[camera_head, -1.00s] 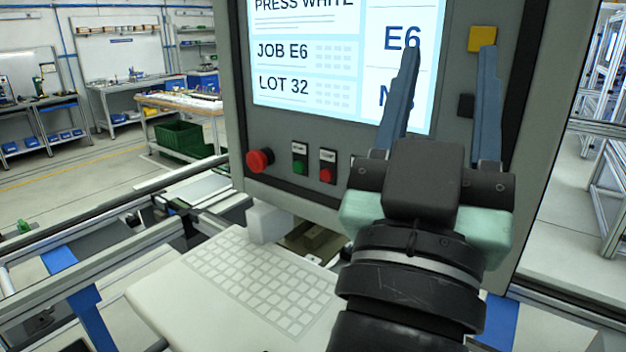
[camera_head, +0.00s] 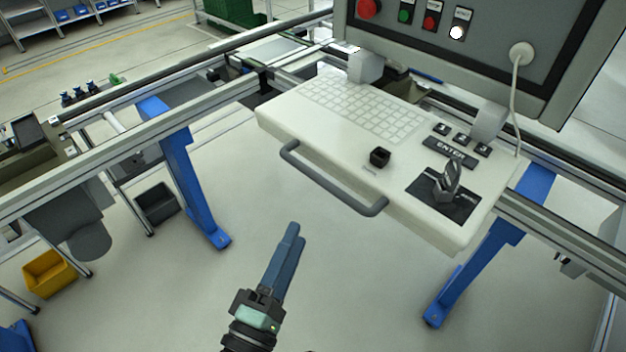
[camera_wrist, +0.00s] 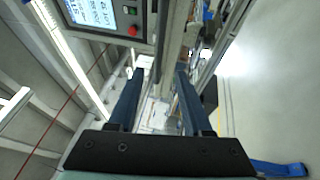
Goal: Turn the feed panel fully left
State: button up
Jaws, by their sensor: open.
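The operator panel (camera_head: 480,62) is a grey box at the top right of the head view, its screen cut off above. A white keyboard shelf (camera_head: 300,115) is below it, with a grey bar handle (camera_head: 325,185) along its front edge. No label in view names the feed panel. My gripper (camera_head: 297,234) is below and left of the handle, over the floor, apart from the shelf. In the wrist view, the fingers of my gripper (camera_wrist: 160,74) are spread and empty. The panel's screen (camera_wrist: 92,14) shows there at the upper left.
A red button (camera_head: 368,8) is on the panel. Blue legs (camera_head: 190,175) and metal rails flank open floor. A yellow bin (camera_head: 50,273) is at left.

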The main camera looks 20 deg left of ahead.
aim_at(321, 177)
jog(key=w+p, duration=0.1)
jog(key=w, duration=0.2)
jog(key=w+r+p, duration=0.1)
jog(key=w+p, duration=0.1)
jog(key=w, duration=0.2)
jog(key=w+r+p, duration=0.1)
jog(key=w+p, duration=0.1)
jog(key=w, duration=0.2)
jog(key=shift+w+a+r, duration=0.2)
jog(key=shift+a, duration=0.15)
jog(key=shift+w, duration=0.55)
grip_shut()
jog(key=shift+f, duration=0.1)
dwell(0.3)
